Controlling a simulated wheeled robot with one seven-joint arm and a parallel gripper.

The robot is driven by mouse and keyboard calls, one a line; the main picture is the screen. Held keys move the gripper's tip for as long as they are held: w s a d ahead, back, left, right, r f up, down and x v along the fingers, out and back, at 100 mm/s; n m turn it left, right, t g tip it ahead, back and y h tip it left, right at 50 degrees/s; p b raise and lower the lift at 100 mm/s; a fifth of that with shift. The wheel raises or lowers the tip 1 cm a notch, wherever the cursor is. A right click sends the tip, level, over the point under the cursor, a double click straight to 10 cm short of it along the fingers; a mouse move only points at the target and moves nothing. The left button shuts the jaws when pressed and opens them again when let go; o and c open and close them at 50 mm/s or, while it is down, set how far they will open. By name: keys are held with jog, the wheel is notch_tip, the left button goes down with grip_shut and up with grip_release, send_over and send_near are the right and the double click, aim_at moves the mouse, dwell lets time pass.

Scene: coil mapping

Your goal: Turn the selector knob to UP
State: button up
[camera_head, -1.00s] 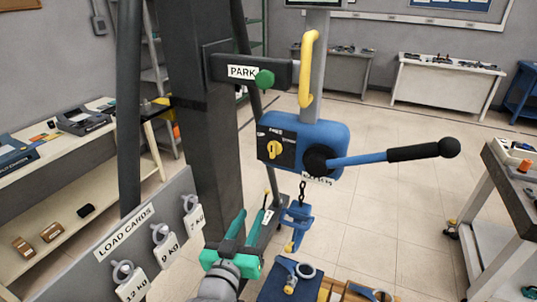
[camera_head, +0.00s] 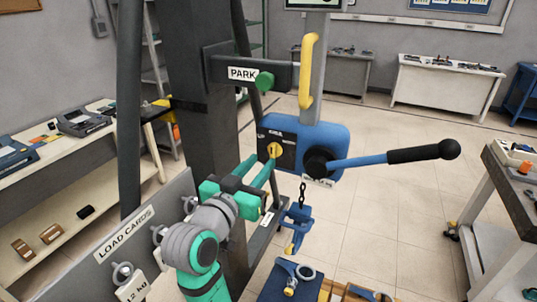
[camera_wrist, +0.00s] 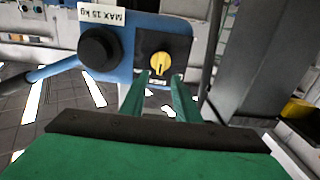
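The yellow selector knob (camera_head: 274,150) sits on a black plate on the blue hoist body (camera_head: 331,137). The UP label is at the plate's upper left, with another label at the top. The knob's pointer direction is hard to read. In the wrist view, the knob (camera_wrist: 160,63) stands upright in the picture, just beyond my fingertips. My gripper (camera_head: 264,159) points at the plate with two green fingers. In the wrist view my gripper (camera_wrist: 160,77) is open, its fingers apart on either side of the knob's line. I cannot tell whether they touch the plate.
A blue lever with a black grip (camera_head: 414,154) sticks out to the right of the hoist. A green PARK button (camera_head: 264,82) and a yellow handle (camera_head: 308,71) are above. A chain and blue hook (camera_head: 296,222) hang below.

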aim_at(272, 150)
jog(key=x, duration=0.5)
jog(key=shift+w, duration=0.3)
grip_shut()
